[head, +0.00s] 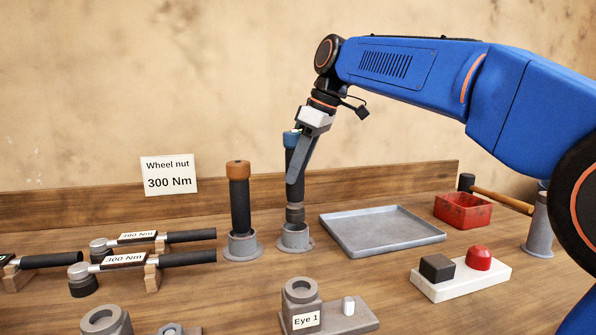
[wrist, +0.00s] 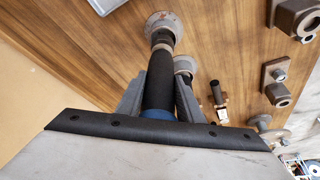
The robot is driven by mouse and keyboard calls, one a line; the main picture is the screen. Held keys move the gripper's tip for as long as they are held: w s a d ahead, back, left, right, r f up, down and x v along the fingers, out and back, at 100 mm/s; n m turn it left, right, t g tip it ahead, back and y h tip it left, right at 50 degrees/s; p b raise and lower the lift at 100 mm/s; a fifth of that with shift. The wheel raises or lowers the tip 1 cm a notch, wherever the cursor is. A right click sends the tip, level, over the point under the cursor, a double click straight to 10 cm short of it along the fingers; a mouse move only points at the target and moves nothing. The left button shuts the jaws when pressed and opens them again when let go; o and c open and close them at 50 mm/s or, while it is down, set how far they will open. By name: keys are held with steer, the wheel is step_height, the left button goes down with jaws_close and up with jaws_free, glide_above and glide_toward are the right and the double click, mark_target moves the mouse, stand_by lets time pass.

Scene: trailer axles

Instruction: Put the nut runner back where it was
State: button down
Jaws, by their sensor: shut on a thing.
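The nut runner with a black body and blue cap (head: 291,139) is upright, tilted slightly, in my gripper (head: 297,172). My gripper is shut around its black body. Its grey lower end meets the mouth of a round grey holder (head: 294,240); I cannot tell how deep it sits. In the wrist view the black body (wrist: 160,78) lies between the two fingers of my gripper (wrist: 159,98), its end over the flanged holder (wrist: 164,20). A second runner with an orange-brown cap (head: 239,195) stands in the neighbouring grey holder (head: 242,250) to the left.
A grey tray (head: 380,232) lies close to the right, with a red bin (head: 463,210) and hammer (head: 500,194) beyond. Torque wrenches (head: 150,257) rest on wooden blocks at left. The Eye 1 fixture (head: 340,316) and a red-button box (head: 462,272) stand in front.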

steer(key=shift+f, duration=0.8)
steer(key=c, duration=1.2)
jaws_free()
steer(key=v, duration=1.3)
steer(key=shift+a+r, duration=0.15)
steer(key=shift+a, duration=0.05)
